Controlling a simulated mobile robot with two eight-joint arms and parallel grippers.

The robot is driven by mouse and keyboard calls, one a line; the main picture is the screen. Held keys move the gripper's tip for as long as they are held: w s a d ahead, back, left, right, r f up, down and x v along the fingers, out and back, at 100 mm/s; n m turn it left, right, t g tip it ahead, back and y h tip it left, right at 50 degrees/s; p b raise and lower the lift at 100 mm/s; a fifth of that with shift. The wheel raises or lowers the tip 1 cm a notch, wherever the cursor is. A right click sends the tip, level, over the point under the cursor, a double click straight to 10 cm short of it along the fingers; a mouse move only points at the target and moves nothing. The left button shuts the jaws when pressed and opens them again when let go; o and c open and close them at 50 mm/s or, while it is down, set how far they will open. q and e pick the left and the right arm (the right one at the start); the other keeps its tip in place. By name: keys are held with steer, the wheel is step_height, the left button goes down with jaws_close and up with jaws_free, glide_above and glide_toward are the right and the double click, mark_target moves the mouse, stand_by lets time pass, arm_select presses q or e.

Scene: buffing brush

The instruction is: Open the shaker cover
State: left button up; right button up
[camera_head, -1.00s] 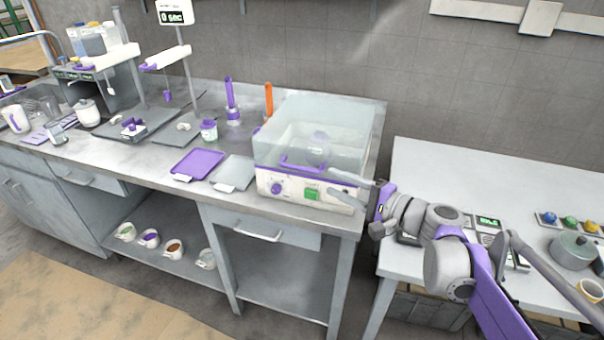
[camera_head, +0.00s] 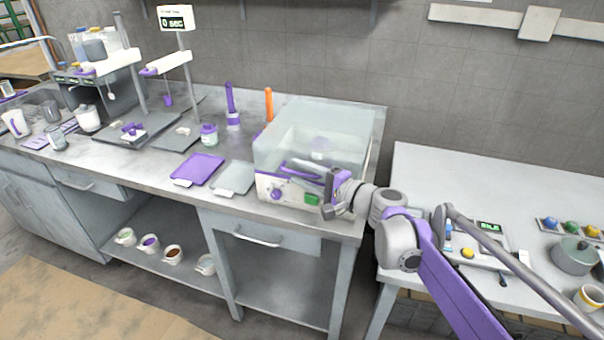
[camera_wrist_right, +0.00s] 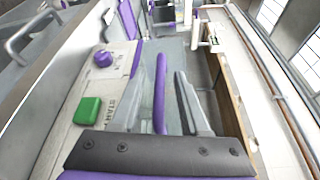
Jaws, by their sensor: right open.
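The shaker (camera_head: 262,187) is a white box with a purple knob and a green START button on its front. Its clear cover (camera_head: 330,112) is down, with a purple handle (camera_head: 288,166) along the front. My right gripper (camera_head: 305,168) is open at the front of the cover, over the shaker's front panel. In the right wrist view, the purple handle (camera_wrist_right: 162,80) runs between the two grey fingers (camera_wrist_right: 172,95), with a gap to the right finger. I cannot tell whether the left finger touches it. The green button (camera_wrist_right: 87,111) is left of the fingers. My left gripper is not in view.
A purple tray (camera_head: 197,169) and a grey tray (camera_head: 234,177) lie left of the shaker. Purple and orange upright tools (camera_head: 268,103) stand behind. A lower side table (camera_head: 440,175) holds a pot (camera_head: 575,256). Scales and jars fill the left bench.

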jaws_close()
stand_by(1.3)
